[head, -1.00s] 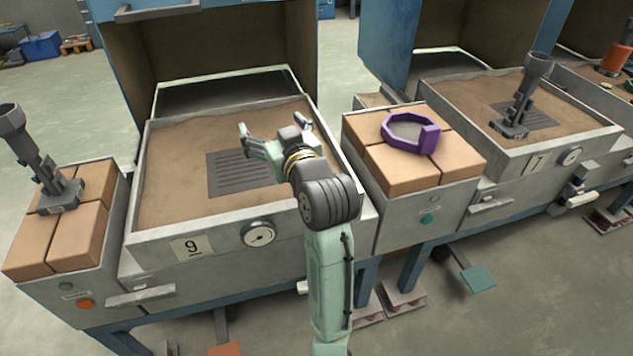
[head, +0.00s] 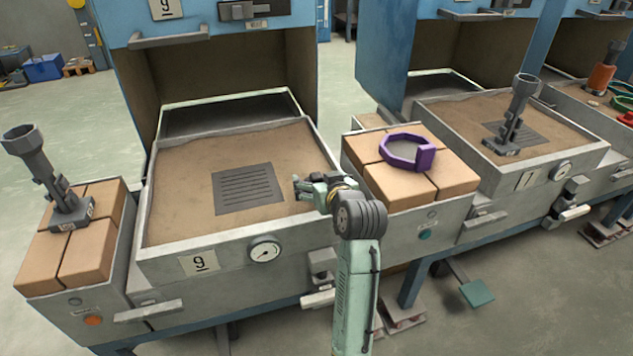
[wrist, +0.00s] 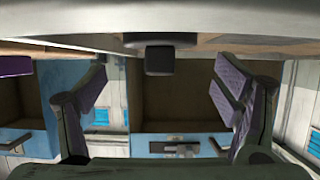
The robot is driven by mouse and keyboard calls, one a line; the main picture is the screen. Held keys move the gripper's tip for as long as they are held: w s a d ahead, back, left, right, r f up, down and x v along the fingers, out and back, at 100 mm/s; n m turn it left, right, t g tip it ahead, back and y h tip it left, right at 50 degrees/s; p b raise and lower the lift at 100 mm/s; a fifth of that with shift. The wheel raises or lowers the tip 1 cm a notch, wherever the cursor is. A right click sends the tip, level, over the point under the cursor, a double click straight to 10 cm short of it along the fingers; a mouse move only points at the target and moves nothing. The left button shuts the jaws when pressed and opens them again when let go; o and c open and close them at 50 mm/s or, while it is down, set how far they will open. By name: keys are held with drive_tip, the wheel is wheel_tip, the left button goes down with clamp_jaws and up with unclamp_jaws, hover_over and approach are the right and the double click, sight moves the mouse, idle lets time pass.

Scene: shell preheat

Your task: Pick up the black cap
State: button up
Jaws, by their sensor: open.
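No black cap can be made out for sure in the head view. In the wrist view, a small dark block (wrist: 159,59) hangs in the picture from a grey edge, centred between my fingers; I cannot tell whether it is the black cap. My gripper (head: 300,188) is over the right side of the sand box marked 9 (head: 165,240), near its right wall, in the head view. In the wrist view my gripper (wrist: 160,80) has its two fingers wide apart, with nothing touching them.
A purple ring (head: 424,158) lies on bricks right of my gripper. Grey clamp-like tools stand on the left bricks (head: 62,190) and in the right sand box (head: 515,120). A dark grate (head: 247,188) lies in the sand. Blue hoods rise behind.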

drive_tip(key=shift+x, duration=1.2)
drive_tip(key=shift+c, duration=0.6)
drive_tip(key=c, duration=1.5)
drive_tip(key=shift+c, duration=0.2)
drive_tip(key=shift+r, duration=0.1)
